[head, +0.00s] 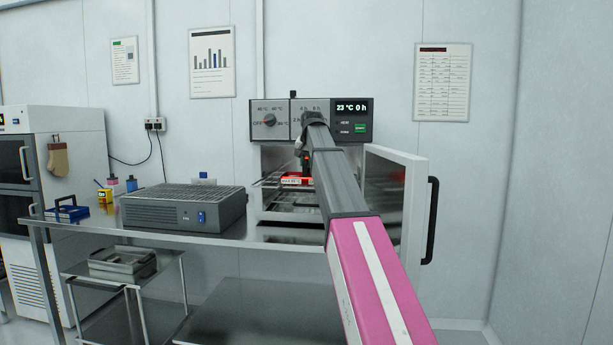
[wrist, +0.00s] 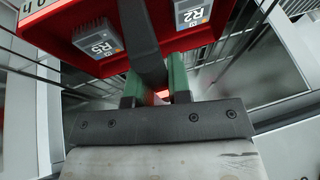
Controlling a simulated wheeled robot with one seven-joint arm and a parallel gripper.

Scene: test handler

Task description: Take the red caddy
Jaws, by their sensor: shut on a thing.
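The red caddy (head: 293,180) is inside the open oven chamber in the head view, partly hidden by my arm. In the wrist view the red caddy (wrist: 73,60) fills the top, with grey blocks labelled R5 (wrist: 97,40) and R2 (wrist: 192,13) in it. My gripper (wrist: 157,88) has green fingertips shut on the caddy's dark upright handle (wrist: 140,35). In the head view my gripper (head: 305,163) is at the caddy, small and dark. I cannot tell whether the caddy rests on the rack or is lifted.
The oven (head: 258,135) reads 23 °C 0 h; its door (head: 415,205) stands open to the right. A grey cooling unit (head: 180,213) is left of it on the steel table (head: 150,237). A blue caddy (head: 67,211) and small bottles stand farther left.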

